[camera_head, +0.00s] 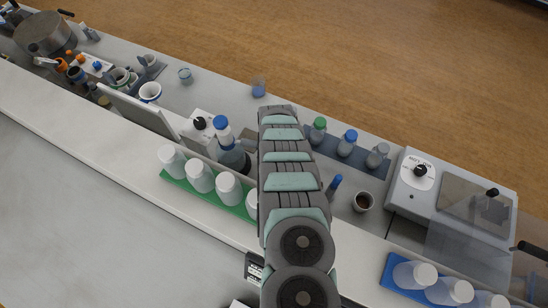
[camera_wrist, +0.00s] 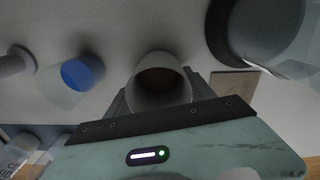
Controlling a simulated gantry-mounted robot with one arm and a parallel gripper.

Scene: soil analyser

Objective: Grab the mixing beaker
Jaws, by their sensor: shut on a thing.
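In the wrist view a pale grey, open-topped beaker (camera_wrist: 160,98) with a dark brownish inside sits between the two fingers of my gripper (camera_wrist: 158,92). It looks like the mixing beaker; no label shows. The fingers are on either side of it and shut on it. Its lower part is hidden by the gripper body, and I cannot tell whether it touches the bench. In the head view my arm covers the gripper and the beaker.
The head view shows a green rack (camera_head: 180,184) of white-capped bottles, a cup with brown contents (camera_head: 363,202), and a boxy device (camera_head: 412,190) at right.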

